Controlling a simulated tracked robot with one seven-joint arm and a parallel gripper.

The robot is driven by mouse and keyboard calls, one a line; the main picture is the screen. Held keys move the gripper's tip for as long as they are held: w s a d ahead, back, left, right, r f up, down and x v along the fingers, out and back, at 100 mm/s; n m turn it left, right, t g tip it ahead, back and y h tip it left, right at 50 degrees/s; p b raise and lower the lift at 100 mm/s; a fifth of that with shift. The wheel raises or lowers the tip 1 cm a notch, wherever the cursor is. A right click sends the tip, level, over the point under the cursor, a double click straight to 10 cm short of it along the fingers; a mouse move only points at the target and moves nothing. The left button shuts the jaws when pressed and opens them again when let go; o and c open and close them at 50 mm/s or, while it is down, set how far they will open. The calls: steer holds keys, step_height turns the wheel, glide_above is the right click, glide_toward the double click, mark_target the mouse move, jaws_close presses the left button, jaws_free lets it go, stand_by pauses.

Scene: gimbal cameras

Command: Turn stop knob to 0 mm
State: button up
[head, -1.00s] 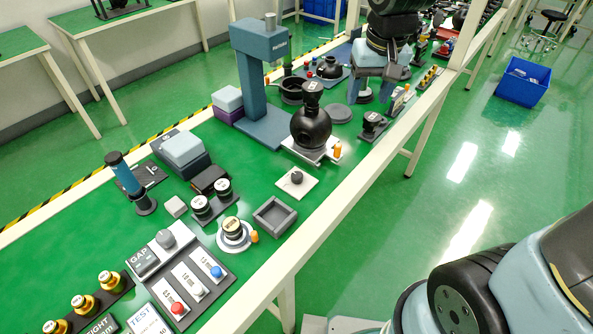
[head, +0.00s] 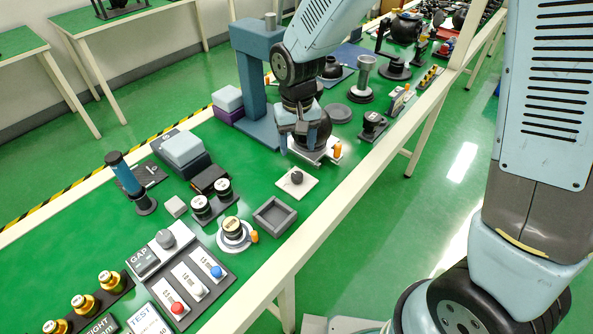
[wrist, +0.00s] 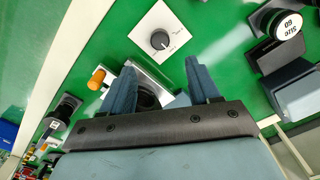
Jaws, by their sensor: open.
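A small black knob (head: 297,177) sits on a square white plate (head: 309,186) in the middle of the bench. In the wrist view the knob (wrist: 160,40) has a pale pointer line and small marks around it, too small to read. I cannot tell for sure that it is the stop knob. Another grey knob (head: 165,239) stands on the panel marked GAP. My gripper (head: 304,137) is open and empty, pointing down over the black round-bodied device (head: 325,133) behind the white plate. In the wrist view my open gripper (wrist: 160,68) has the knob beyond its fingertips, apart from it.
A grey square tray (head: 275,216) and round black-and-white pieces (head: 223,187) lie nearer.

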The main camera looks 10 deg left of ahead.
mark_target(297, 174)
step_height(297, 174, down, 10)
steer(key=shift+f, duration=0.25)
stand_by(0.4)
steer(key=c, duration=1)
